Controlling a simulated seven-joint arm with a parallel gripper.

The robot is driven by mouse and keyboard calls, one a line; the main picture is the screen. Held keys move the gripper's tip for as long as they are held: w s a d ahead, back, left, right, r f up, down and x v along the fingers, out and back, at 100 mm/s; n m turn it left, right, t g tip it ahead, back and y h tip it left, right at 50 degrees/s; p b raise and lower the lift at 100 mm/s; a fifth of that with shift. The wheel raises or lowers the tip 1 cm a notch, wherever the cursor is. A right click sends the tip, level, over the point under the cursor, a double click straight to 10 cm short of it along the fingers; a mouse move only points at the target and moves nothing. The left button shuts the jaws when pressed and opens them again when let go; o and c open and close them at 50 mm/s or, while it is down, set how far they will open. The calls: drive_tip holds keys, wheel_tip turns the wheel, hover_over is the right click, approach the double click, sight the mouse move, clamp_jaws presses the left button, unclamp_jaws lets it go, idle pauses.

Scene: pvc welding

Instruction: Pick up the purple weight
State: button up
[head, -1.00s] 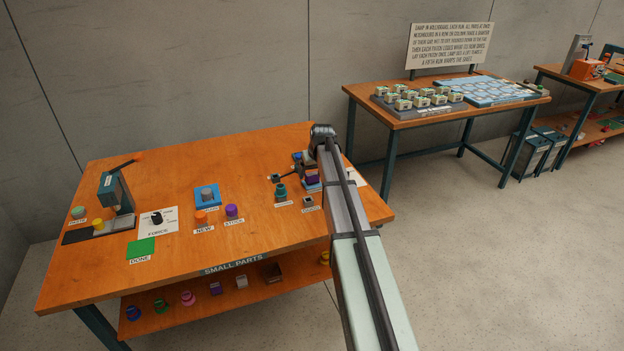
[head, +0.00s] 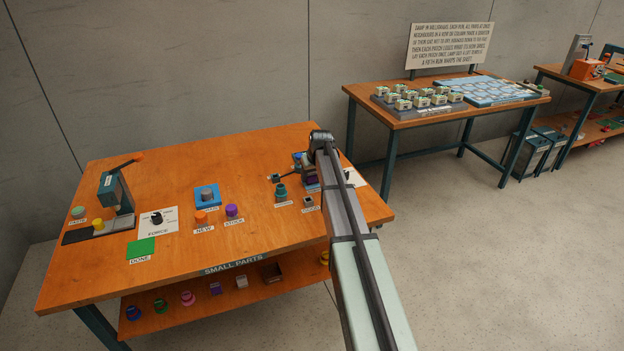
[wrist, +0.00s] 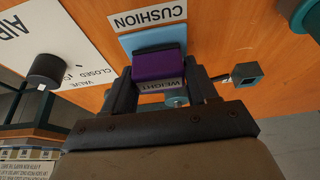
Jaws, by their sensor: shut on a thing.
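The purple weight (wrist: 160,64) is a block with a pale "WEIGHT" label, seen in the wrist view between the two dark fingers of my gripper (wrist: 161,76). The fingers are shut on its sides. A light blue pad (wrist: 135,42) beside the "CUSHION" label lies behind the block; I cannot tell how much gap there is between them. In the head view my arm covers most of the gripper and weight, at the right end of the orange table.
A dark valve knob (wrist: 47,70) on a white card and a small dark square socket (wrist: 245,73) lie near my gripper. In the head view a teal part (head: 281,192) stands left of my arm.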

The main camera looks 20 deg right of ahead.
drive_tip(key=c, duration=0.5)
drive_tip(key=shift+r, duration=0.15)
